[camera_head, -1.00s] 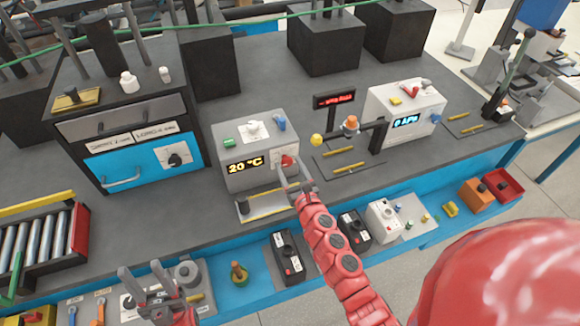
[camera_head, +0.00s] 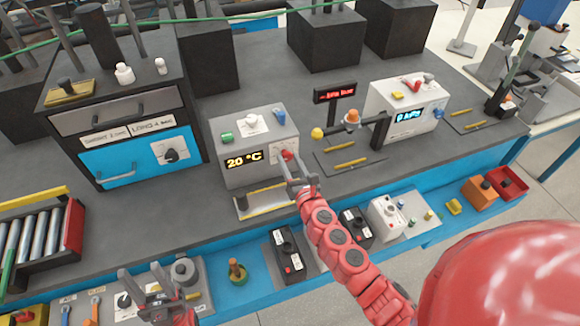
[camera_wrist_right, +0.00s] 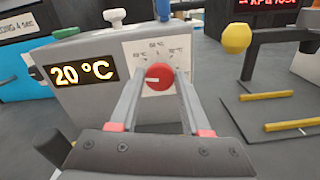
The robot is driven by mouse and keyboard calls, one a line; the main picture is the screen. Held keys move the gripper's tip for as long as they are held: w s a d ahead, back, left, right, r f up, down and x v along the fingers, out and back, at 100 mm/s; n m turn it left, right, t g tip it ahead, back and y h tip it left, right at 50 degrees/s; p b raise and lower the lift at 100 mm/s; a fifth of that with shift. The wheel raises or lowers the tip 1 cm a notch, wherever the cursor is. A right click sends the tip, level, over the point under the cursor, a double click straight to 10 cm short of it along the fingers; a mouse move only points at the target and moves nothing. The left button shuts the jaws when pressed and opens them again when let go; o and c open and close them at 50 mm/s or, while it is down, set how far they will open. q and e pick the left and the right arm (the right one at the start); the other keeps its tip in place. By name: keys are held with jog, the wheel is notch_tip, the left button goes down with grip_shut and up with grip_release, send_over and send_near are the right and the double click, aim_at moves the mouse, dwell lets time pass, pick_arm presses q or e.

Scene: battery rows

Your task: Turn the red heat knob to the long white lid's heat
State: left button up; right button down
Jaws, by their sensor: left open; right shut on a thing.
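The red heat knob (camera_head: 286,155) is on the front of a grey box (camera_head: 232,178) whose display (camera_head: 244,161) reads 20 °C. It also shows in the right wrist view (camera_wrist_right: 159,77), with a dial plate of temperature marks (camera_wrist_right: 150,50) around it. My right gripper (camera_head: 290,166) is shut on the knob, with one finger on each side of it. The knob's pale mark points left. My left gripper (camera_head: 148,290) is open and empty at the lower left, above the front panel. I cannot pick out a long white lid.
A blue-fronted unit (camera_head: 130,160) with labels SHORT and LONG stands to the left. Another grey box (camera_head: 405,110) with a 0 kPa display stands to the right. A small red text display (camera_head: 335,94) stands between them. Black battery-like blocks (camera_head: 288,255) lie along the front.

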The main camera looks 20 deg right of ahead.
jog(key=m+b, duration=0.1)
jog(key=m, duration=0.1)
jog(key=shift+f+m, duration=0.1)
jog(key=shift+m, duration=0.3)
jog(key=m+b, duration=0.2)
jog(key=m, duration=0.3)
jog(key=shift+d+m, duration=0.1)
jog(key=shift+m, duration=0.2)
jog(key=m+b, duration=0.1)
jog(key=m, duration=0.3)
jog(key=shift+b, duration=0.35)
jog(key=m, duration=0.5)
jog(key=shift+d+f+b, duration=0.1)
jog(key=shift+b, duration=0.3)
jog(key=m, duration=0.4)
jog(key=shift+f+m+b, duration=0.1)
jog(key=shift+m+b, duration=0.2)
jog(key=m, duration=0.4)
jog(key=shift+b, duration=0.3)
jog(key=m+b, duration=0.1)
jog(key=m, duration=0.3)
jog(key=shift+f, duration=0.15)
jog(key=shift+a+m+b, duration=0.2)
jog(key=shift+m+b, duration=0.45)
jog(key=shift+m, duration=1.15)
